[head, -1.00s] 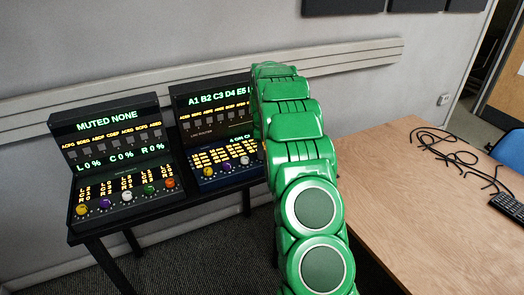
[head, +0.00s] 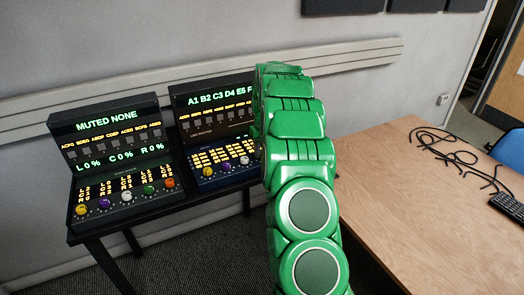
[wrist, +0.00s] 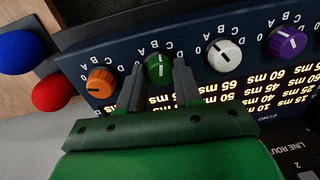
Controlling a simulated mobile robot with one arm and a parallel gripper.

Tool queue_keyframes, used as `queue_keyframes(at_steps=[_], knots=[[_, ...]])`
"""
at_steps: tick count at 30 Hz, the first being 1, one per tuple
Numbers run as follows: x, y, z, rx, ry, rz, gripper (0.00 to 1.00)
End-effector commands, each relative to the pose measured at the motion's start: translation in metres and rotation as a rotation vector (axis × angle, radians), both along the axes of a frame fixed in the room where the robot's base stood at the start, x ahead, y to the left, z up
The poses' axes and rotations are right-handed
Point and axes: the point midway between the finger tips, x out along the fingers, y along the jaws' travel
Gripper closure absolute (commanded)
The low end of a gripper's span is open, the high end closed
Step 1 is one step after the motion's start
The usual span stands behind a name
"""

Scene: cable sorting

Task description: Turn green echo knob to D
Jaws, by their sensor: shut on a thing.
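The green echo knob (wrist: 159,68) shows in the wrist view on the dark blue panel, between an orange knob and a white knob. My gripper (wrist: 159,76) is shut on it, with one finger on each side. A pale mark shows near the knob's top edge in that view. Letters A to D, upside down, surround the knobs; I cannot tell which one the mark meets. In the head view the echo console (head: 208,132) stands on the right of the stand, and my green arm hides its right side and the green knob.
Red (wrist: 52,92) and blue (wrist: 22,52) rounded objects are at the left. Another console (head: 118,125) stands left. A wooden table (head: 410,220) holds cables (head: 445,140).

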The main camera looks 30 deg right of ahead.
Motion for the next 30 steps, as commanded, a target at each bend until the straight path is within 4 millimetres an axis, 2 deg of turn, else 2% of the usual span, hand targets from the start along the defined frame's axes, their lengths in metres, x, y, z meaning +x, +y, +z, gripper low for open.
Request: queue_keyframes(at_steps=[21,30], knots=[[-0.0004,0.0012,0.0017,0.0,-0.001,-0.671,0.97],[0.0002,0.001,0.0019,0.0,-0.004,-0.892,0.97]])
